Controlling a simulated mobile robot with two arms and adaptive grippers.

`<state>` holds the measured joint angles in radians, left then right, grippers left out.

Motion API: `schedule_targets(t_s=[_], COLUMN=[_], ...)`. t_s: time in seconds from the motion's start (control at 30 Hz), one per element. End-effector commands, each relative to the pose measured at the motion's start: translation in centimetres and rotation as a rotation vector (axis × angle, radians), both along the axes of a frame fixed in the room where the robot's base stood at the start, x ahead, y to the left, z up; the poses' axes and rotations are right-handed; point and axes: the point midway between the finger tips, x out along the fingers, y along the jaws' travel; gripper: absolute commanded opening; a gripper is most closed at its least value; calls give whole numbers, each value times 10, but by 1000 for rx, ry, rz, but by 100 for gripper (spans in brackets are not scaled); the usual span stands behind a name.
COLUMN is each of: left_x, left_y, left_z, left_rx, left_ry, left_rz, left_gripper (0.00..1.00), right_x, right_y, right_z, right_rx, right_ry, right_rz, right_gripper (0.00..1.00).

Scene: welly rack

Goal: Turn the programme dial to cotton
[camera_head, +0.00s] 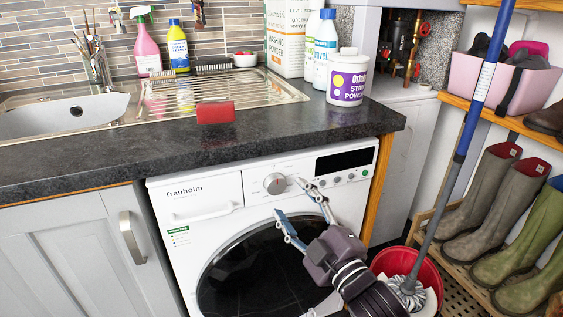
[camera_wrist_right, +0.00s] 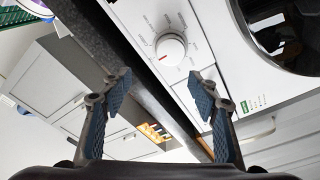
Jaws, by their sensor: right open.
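The programme dial (camera_head: 274,184) is a round silver-white knob on the white washing machine's (camera_head: 220,258) front panel. In the right wrist view the dial (camera_wrist_right: 170,49) shows between and beyond my fingertips, with a small red mark at its rim. My left gripper is not in view.
The dark worktop (camera_head: 130,155) overhangs the panel just above the dial. A red block (camera_head: 215,112) sits near its edge, with a stain powder tub (camera_head: 346,90) to the right. A mop (camera_head: 450,170) in a red bucket (camera_head: 388,262) and wellies (camera_head: 480,200) stand at the right.

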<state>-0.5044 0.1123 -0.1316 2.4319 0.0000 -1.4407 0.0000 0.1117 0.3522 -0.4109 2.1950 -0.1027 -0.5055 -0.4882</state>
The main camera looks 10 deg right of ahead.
Motion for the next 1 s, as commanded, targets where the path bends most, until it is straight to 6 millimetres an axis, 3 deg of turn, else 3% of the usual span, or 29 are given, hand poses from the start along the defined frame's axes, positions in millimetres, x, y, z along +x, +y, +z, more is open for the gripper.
schedule_targets(t_s=[0.03,0.1,0.23,0.47,0.7,1.0], left_x=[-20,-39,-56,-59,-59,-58], left_y=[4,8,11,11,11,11], left_z=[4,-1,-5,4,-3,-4], left_rx=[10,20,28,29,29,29], left_ry=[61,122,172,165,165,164], left_rz=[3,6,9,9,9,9], left_gripper=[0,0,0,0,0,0], right_x=[0,0,2,29,61,73], right_y=[-3,-6,-8,2,15,20], right_z=[0,-9,-19,-20,-20,-19], right_rx=[-24,-50,-72,-71,-70,-70], right_ry=[29,57,78,75,75,76], right_rz=[-10,-19,-27,-27,-27,-26], right_gripper=[55,55,55,55,55,55])
